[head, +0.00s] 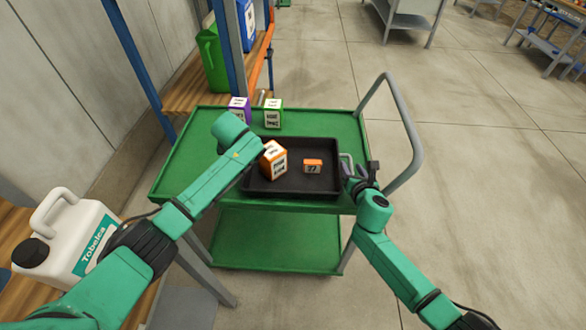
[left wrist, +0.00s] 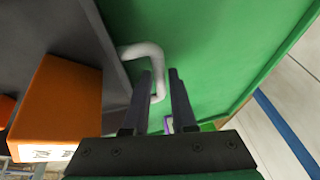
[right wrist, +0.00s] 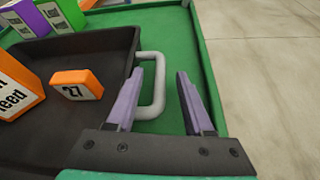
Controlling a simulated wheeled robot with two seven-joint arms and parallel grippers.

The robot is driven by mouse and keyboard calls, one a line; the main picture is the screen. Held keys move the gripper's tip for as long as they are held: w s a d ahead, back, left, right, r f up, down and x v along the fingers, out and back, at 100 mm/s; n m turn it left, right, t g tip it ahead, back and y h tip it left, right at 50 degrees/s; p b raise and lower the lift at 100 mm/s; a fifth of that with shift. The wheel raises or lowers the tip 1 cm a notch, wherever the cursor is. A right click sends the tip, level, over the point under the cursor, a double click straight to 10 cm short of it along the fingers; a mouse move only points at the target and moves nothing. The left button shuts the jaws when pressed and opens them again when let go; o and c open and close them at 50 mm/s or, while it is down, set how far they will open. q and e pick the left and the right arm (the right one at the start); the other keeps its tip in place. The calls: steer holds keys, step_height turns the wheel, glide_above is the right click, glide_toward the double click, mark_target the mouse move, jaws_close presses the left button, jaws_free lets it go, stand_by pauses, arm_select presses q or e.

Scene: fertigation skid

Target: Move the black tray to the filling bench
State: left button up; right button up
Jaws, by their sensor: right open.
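The black tray (head: 290,192) lies on the top deck of a green cart, with a grey handle at each side. An orange-and-white box (head: 273,160) and a small orange block marked 27 (head: 313,166) are in it. My right gripper (head: 361,174) is open at the tray's right handle (right wrist: 155,88); in the right wrist view the handle's outer bar shows between the parted fingers (right wrist: 158,88). My left gripper is hidden under its own arm in the head view. In the left wrist view its fingers (left wrist: 160,85) are apart, with the left handle (left wrist: 143,52) partly between them.
A purple box (head: 239,108) and a green box (head: 273,113) stand at the deck's back. The cart's grey push bar (head: 413,140) rises at the right. A white jug (head: 72,240) stands at the lower left. A shelf (head: 190,88) stands behind; open floor lies to the right.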

arm_select(q)
steer(key=shift+x, duration=1.05)
arm_select(e)
steer(key=shift+x, duration=1.1)
steer(key=shift+s, duration=0.1)
arm_select(q)
steer(key=c, duration=0.3)
arm_select(e)
steer(key=c, duration=0.3)
arm_select(q)
jaws_close()
arm_select(e)
jaws_close()
arm_select(q)
steer(key=shift+r, duration=0.1)
